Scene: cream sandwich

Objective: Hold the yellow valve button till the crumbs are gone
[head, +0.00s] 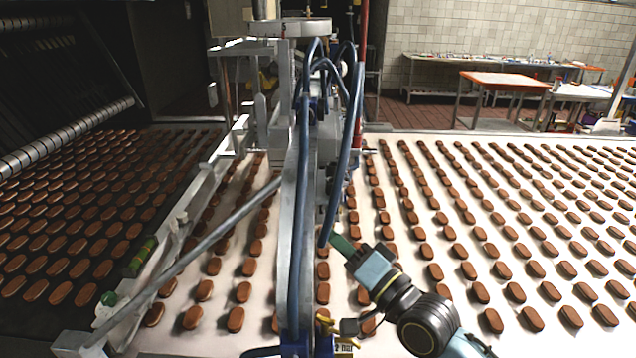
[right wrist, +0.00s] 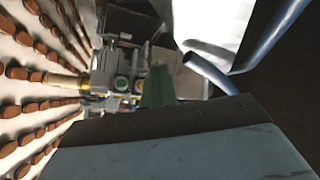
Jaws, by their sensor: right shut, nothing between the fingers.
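My right gripper (head: 341,244) comes in from the lower right in the head view, over the belt beside the machine's blue hoses. Its green fingertips are together and hold nothing; they also show in the right wrist view (right wrist: 157,86). A small yellow part (head: 326,322) sits low on the machine, below and left of the gripper and apart from it. In the right wrist view, a block with round green and yellowish faces (right wrist: 122,84) lies just left of the fingertips. I cannot tell which is the valve button. No crumbs can be made out. My left gripper is out of view.
Blue hoses (head: 345,185) and a grey metal frame (head: 292,200) rise in the middle. A brass cylinder (right wrist: 66,82) shows in the wrist view. An orange table (head: 503,80) stands behind.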

